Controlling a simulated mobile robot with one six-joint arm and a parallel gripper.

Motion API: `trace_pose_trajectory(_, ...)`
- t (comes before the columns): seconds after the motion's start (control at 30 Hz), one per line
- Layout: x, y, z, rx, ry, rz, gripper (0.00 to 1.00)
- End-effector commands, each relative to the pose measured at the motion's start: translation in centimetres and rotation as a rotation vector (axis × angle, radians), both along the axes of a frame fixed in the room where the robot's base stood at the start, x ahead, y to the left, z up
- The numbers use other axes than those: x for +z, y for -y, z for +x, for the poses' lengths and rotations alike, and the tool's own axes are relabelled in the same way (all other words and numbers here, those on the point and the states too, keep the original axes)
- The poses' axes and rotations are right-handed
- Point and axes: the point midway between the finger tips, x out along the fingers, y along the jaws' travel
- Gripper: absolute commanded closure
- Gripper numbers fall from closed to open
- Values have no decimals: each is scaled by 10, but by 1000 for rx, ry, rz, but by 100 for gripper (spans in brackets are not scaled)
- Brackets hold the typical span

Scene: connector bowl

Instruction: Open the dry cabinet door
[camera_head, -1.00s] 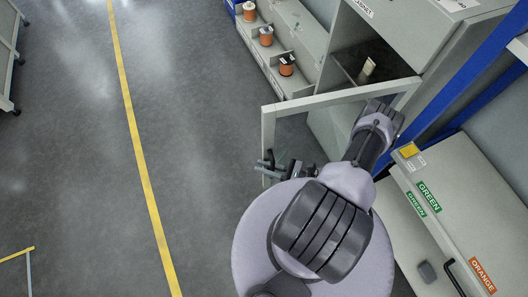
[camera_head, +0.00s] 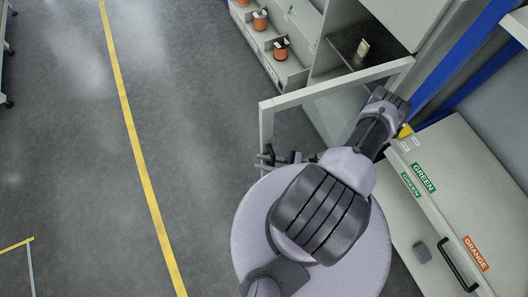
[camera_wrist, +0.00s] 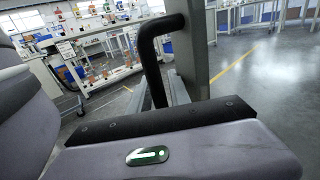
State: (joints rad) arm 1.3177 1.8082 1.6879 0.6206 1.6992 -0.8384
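The dry cabinet door (camera_head: 335,86) is a grey frame with a clear pane. It stands swung out from the open cabinet (camera_head: 352,45), whose dark shelf shows behind it. My gripper (camera_head: 287,158) is at the door's free left edge, low on the frame, beside the black handle (camera_head: 266,156). In the wrist view the handle (camera_wrist: 156,60) curves down just beyond the gripper's housing, next to the grey door edge (camera_wrist: 193,45). The fingertips are hidden there and small in the head view, so I cannot tell whether they close on the handle.
A small pale item (camera_head: 362,48) sits on the cabinet shelf. Orange spools (camera_head: 281,49) stand in a rack left of the cabinet. A grey cabinet (camera_head: 440,190) with GREEN and ORANGE labels stands at right. The floor (camera_head: 200,120) left of the door is clear, with a yellow line (camera_head: 133,130).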

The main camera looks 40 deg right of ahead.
Motion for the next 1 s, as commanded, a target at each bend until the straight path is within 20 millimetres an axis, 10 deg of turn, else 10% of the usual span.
trace_pose_trajectory(0.43,1,11,-10,-5,1,-2,77)
trace_pose_trajectory(1.0,-1,103,-119,-3,0,-1,77)
